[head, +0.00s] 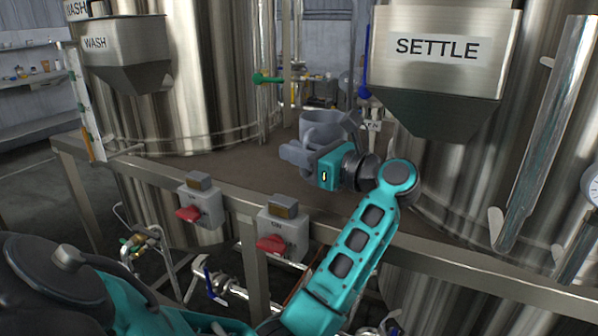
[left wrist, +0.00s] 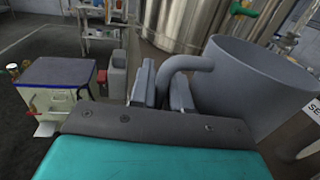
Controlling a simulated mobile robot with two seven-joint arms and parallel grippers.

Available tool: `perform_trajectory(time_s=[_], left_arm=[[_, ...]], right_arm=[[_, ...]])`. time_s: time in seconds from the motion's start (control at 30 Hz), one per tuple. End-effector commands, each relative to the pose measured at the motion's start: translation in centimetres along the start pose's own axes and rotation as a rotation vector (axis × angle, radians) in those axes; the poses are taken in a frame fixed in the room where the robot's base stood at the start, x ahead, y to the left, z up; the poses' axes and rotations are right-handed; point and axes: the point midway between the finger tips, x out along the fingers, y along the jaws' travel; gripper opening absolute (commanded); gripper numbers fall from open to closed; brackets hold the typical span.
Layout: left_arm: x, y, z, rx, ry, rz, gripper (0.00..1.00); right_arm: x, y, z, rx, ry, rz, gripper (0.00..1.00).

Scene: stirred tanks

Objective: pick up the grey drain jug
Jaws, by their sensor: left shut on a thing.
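The grey drain jug (head: 322,122) is between the two tanks in the head view, behind my left gripper (head: 316,143). In the left wrist view the jug (left wrist: 262,88) is large at the right, upright or nearly so, with its wide mouth upward. Its curved handle (left wrist: 190,62) runs between the two fingers of my left gripper (left wrist: 165,88), which is shut on it. My gripper hides part of the jug in the head view. I cannot tell whether the jug's base touches the brown deck. My right gripper is not in view.
A steel hopper marked SETTLE (head: 440,60) hangs close to the right of my left arm. A WASH hopper (head: 125,50) is at the left. A metal rail (head: 140,170) with red-handled switch boxes (head: 283,232) runs in front of the deck (head: 225,172). A green valve handle (head: 268,79) is behind.

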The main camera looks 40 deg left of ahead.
Motion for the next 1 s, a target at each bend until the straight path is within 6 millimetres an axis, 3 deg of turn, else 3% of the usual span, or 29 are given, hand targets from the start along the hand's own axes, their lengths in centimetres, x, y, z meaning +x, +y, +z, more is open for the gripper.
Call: perform_trajectory(time_s=[0.1, 0.7, 1.0], left_arm=[[0.0, 0.1, 2.6, -0.012, 0.0, 0.0, 0.0], [8.7, 10.6, 2.3, -0.006, -0.004, 0.004, 0.0], [11.7, 14.1, 2.4, -0.005, -0.004, 0.001, 0.0]], right_arm=[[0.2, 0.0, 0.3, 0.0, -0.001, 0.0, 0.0], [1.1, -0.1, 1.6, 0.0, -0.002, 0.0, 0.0], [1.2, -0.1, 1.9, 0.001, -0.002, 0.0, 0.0]])
